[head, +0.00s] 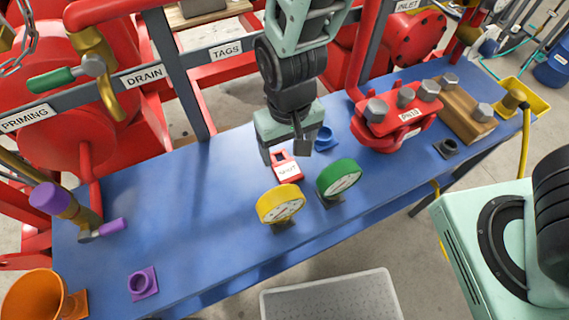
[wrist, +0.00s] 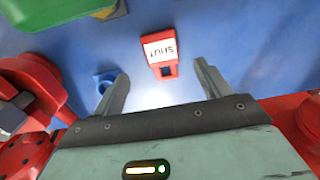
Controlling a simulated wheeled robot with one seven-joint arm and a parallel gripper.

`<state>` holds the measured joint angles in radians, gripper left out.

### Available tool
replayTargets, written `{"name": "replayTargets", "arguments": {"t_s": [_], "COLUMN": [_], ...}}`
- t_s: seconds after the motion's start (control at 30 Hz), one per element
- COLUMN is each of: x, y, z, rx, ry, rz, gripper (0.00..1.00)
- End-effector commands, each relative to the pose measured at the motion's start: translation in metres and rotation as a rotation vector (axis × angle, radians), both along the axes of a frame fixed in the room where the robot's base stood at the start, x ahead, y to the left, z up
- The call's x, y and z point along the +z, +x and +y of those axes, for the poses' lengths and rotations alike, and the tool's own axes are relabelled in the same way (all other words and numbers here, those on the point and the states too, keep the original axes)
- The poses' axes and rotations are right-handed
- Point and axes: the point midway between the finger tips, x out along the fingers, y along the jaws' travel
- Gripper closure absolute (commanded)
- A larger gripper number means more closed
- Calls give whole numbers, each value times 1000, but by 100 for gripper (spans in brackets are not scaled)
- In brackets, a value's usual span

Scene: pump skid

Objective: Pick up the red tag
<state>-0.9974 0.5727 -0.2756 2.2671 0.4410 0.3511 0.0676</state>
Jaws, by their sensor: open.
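The red tag (head: 287,168) lies on the blue bench top, behind the yellow and green gauges. It has a white label reading SHUT and a dark slot at one end. In the wrist view the tag (wrist: 161,55) lies ahead of the fingers, roughly between their lines. My gripper (head: 287,153) is open and empty, above the bench by the tag's far end. In the wrist view the gripper (wrist: 160,88) shows both fingers apart, with nothing between them at the tips. The tag looks apart from both fingers.
A yellow gauge (head: 281,204) and a green gauge (head: 339,178) stand just in front of the tag. A small blue holder (head: 325,138) sits close to the right finger. A red flanged block with bolts (head: 395,120) stands farther right. The bench to the left is mostly clear.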

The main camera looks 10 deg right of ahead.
Motion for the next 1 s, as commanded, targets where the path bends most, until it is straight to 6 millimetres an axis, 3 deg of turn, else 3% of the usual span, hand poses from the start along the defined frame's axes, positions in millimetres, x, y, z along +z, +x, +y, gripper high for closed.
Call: {"name": "replayTargets", "arguments": {"t_s": [0.1, 0.33, 0.6, 0.9, 0.93, 1.0], "x": [-16, -31, -68, -74, -74, -74], "y": [0, -1, -3, -3, -3, -3], "z": [0, 0, 1, 2, 2, 2], "rx": [0, 1, -2, 1, 1, 1], "ry": [-2, -1, -1, 1, 1, 1], "rz": [2, 2, 2, -1, -1, -1], "gripper": [24, 24, 24, 24, 26, 46]}}
